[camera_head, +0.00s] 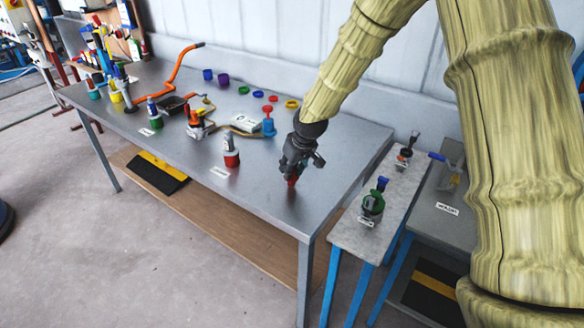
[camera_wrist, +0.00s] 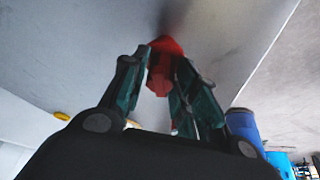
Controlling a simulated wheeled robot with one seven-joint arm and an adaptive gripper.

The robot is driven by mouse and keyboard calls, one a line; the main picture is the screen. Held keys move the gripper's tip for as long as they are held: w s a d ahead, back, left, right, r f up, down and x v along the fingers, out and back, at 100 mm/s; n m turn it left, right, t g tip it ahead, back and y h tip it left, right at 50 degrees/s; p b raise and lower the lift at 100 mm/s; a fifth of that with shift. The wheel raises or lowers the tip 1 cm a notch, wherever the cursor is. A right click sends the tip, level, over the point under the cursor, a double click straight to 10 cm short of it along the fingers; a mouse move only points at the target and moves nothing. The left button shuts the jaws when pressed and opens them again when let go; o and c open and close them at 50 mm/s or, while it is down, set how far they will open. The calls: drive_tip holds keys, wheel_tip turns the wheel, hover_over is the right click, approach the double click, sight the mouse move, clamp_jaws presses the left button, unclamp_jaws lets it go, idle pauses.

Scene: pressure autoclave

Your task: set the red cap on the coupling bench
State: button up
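My gripper (camera_head: 290,174) points down over the front right part of the long grey metal table (camera_head: 255,205). The red cap (camera_head: 292,182) shows at its fingertips, at or just above the tabletop; I cannot tell whether it touches. In the wrist view the red cap (camera_wrist: 160,80) sits between the two green-padded fingers, which are closed on it. The fingers hide part of its sides. The labels are too small to read, so I cannot tell which surface is named the coupling bench.
A white-topped fitting with a red base (camera_head: 231,158) stands left of my gripper. A blue fitting (camera_head: 268,126) and several coloured rings lie behind. A narrow bench (camera_head: 372,243) to the right bears a green fitting (camera_head: 373,205).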

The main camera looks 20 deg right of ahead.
drive_tip(key=shift+o, duration=0.3)
drive_tip(key=shift+r, duration=0.2)
drive_tip(key=b+v, duration=0.1)
drive_tip(key=v, duration=1.1)
drive_tip(key=shift+b, duration=0.35)
drive_tip(key=shift+f, duration=0.1)
